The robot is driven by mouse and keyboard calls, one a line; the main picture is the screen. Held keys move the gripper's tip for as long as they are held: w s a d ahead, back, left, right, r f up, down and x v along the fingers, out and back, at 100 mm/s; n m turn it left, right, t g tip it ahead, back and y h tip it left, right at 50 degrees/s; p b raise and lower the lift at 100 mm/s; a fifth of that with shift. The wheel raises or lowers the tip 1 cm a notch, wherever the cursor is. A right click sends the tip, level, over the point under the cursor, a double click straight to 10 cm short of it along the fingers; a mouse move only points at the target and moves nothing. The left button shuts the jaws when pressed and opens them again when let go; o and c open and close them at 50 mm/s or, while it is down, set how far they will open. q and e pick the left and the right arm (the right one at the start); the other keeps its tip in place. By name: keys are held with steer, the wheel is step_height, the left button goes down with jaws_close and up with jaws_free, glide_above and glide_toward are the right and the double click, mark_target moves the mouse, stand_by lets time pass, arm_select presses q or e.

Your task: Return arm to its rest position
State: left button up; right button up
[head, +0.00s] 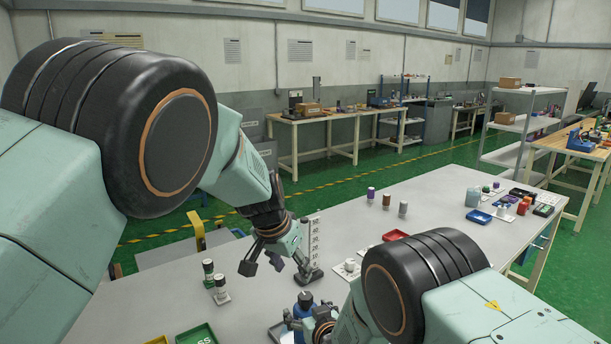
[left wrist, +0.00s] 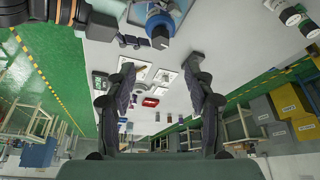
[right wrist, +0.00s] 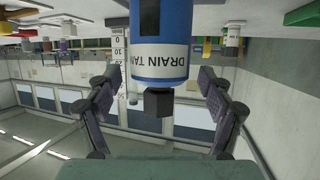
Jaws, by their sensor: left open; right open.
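My left gripper (head: 262,265) is open and empty above the table (head: 345,232), left of the upright white scale (head: 313,245). Its two spread fingers show in the left wrist view (left wrist: 162,100) with nothing between them. My right gripper (right wrist: 163,100) is open, with its fingers apart. In the head view the tank (head: 303,301) shows at the lower middle, and my right arm hides much of that gripper.
A green tray (head: 197,335) is at the front edge and a red tray (head: 395,235) farther back. Several small vials (head: 387,200) and a blue tray (head: 479,216) stand farther right. Much of the table's middle is clear.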

mark_target(303, 297)
arm_select(q)
steer(key=x, duration=1.2)
steer(key=shift+f, duration=0.1)
steer(key=shift+w+m, duration=0.15)
steer(key=shift+m, duration=0.35)
steer(key=shift+a+m+g+h, duration=0.15)
steer(key=shift+m+g+h, duration=0.3)
steer(key=shift+m, duration=0.65)
steer(key=shift+a+r, duration=0.15)
steer(key=shift+r, duration=0.4)
steer(key=shift+a+r, duration=0.15)
steer(key=shift+r, duration=0.4)
steer(key=v, duration=0.4)
steer(key=shift+s, duration=0.3)
steer(key=shift+f, duration=0.1)
